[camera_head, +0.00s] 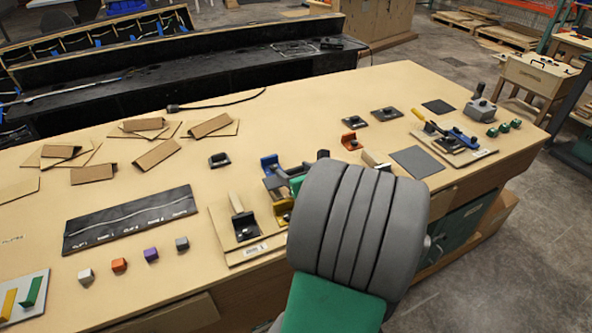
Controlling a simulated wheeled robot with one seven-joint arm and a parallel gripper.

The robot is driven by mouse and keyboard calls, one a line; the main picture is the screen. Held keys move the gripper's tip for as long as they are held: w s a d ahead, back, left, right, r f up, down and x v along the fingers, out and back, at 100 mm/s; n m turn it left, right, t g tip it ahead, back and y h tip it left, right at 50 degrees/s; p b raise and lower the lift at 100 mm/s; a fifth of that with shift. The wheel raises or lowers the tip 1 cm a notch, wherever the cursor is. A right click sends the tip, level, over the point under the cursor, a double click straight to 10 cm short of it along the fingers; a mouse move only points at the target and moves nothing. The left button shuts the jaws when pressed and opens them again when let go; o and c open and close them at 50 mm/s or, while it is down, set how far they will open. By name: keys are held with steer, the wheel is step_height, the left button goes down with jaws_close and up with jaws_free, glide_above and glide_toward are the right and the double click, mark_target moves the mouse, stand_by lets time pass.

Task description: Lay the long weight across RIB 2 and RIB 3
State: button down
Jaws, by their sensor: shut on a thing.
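My gripper is not visible; the large grey ribbed joint of my arm covers the middle right of the head view. What my gripper holds is hidden too. I cannot pick out the long weight for certain. A dark panel (130,219) with small white markings lies on the left of the bench. Its labels are too small to read, so I cannot tell whether RIB 2 and RIB 3 are there. A grey plate (20,310) with a yellow bar and a green bar (31,292) sits at the lower left edge.
The bench (330,98) carries several small cubes (151,254), cardboard pieces (155,155) and a wooden board with a dark fixture (245,224). Blue, green and black parts (278,178) show beside my arm. A board with blue and yellow tools (455,140) stands right. The back middle is mostly clear.

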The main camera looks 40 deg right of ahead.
steer(key=shift+d+f, duration=0.1)
steer(key=shift+f, duration=0.25)
steer(key=shift+f, duration=0.2)
steer(key=shift+c, duration=1.6)
jaws_free()
steer(key=shift+r, duration=0.1)
steer(key=r+v, duration=0.1)
steer(key=v, duration=1.1)
